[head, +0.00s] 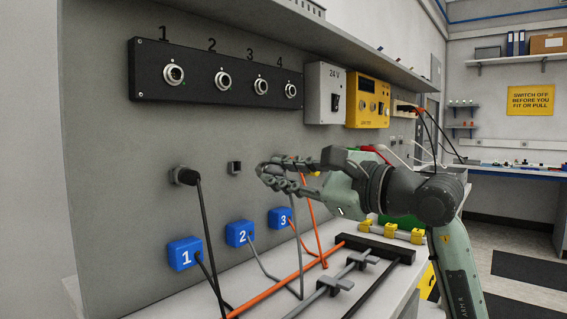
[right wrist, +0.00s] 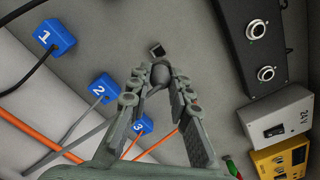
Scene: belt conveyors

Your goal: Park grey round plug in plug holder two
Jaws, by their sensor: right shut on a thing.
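My right gripper (head: 264,174) reaches in from the right in front of the grey panel, its fingertips pointing left. In the right wrist view its fingers (right wrist: 150,78) are shut on the grey round plug (right wrist: 156,74), which shows between the tips. The fingers largely hide the plug in the head view. A grey cable (head: 294,235) hangs below the gripper and loops to blue block 2 (head: 239,233). A small dark square holder (head: 234,168) sits empty on the panel above block 2, just left of the fingertips. It also shows just beyond the plug in the wrist view (right wrist: 156,49), apart from it.
A black plug (head: 186,176) sits in the panel above blue block 1 (head: 185,253). An orange cable (head: 312,222) rises behind my gripper near blue block 3 (head: 280,218). A numbered socket bar (head: 150,84) is above. Cable rods and a black bar (head: 375,247) lie on the bench.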

